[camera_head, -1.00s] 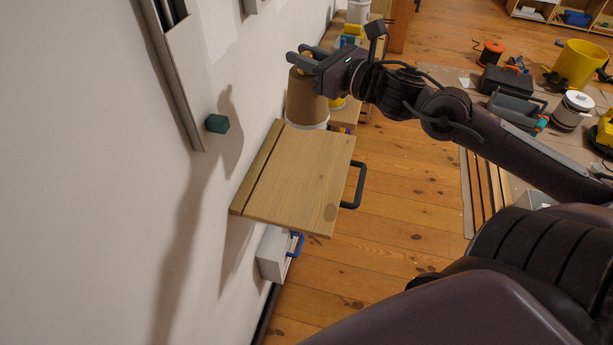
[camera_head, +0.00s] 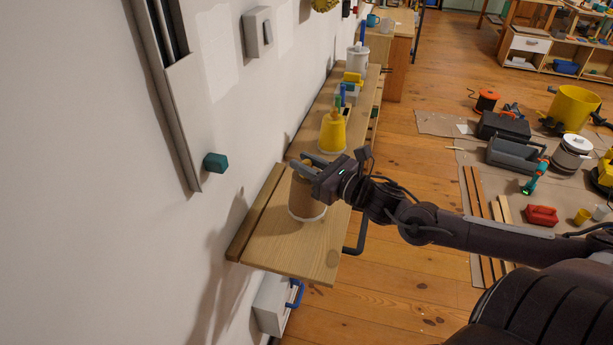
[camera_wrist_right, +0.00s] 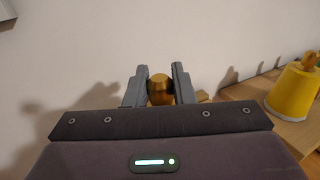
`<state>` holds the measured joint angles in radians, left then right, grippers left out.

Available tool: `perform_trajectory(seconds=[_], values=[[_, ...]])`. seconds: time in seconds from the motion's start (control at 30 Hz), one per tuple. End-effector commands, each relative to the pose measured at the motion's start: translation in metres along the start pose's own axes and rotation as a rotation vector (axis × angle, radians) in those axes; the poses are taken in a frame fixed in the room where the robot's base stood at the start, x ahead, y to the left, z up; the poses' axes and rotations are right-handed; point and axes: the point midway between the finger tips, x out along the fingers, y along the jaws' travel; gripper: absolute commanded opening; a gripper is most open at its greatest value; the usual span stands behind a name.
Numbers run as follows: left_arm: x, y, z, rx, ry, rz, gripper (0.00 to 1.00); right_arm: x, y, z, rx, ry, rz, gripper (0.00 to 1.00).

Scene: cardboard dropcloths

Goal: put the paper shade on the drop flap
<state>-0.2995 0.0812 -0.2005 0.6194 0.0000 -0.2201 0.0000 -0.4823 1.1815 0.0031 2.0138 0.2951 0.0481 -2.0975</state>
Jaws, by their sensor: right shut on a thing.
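The paper shade (camera_head: 305,197) is a brown tapered shade with a pale lower rim and a yellow knob on top. The drop flap (camera_head: 287,240) is a wooden board on the wall with a black handle at its right side. My right gripper (camera_head: 304,168) is shut on the shade's knob, and the knob shows between the fingers in the right wrist view (camera_wrist_right: 160,90). The shade is upright over the far part of the flap. I cannot tell whether its rim touches the board. My left gripper is not in view.
A yellow shade (camera_head: 332,132) stands on the wooden shelf (camera_head: 312,126) beyond the flap. It also shows in the right wrist view (camera_wrist_right: 294,92). A teal knob (camera_head: 216,163) sticks out from the wall at left. The flap's near part is bare.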

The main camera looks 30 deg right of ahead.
Motion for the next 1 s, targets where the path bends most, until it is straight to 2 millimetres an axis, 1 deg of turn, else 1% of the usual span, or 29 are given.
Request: perform_trajectory(seconds=[0.03, 0.1, 0.17, 0.27, 0.5, 0.53, 0.67, 1.0], values=[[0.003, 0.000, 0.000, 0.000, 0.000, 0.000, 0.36, 0.000, -0.001, -0.010, 0.004, 0.000, -0.004, 0.08], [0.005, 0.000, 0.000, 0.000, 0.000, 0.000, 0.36, 0.000, -0.001, -0.020, 0.003, 0.000, -0.003, 0.08], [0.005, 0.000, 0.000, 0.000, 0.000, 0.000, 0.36, 0.000, -0.001, -0.025, 0.002, -0.001, -0.002, 0.08], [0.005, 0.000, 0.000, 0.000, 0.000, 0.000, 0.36, 0.000, 0.000, -0.029, 0.000, 0.000, -0.001, 0.08], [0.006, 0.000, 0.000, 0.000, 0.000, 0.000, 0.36, 0.000, 0.000, -0.030, 0.001, 0.002, 0.000, 0.08], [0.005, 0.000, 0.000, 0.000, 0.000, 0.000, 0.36, 0.000, 0.000, -0.030, 0.001, 0.002, 0.000, 0.26], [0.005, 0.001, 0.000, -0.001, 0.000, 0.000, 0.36, 0.000, 0.000, -0.029, 0.001, 0.002, 0.000, 0.43], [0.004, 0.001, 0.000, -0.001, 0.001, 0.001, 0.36, -0.001, 0.000, -0.029, 0.001, 0.003, 0.000, 0.44]])
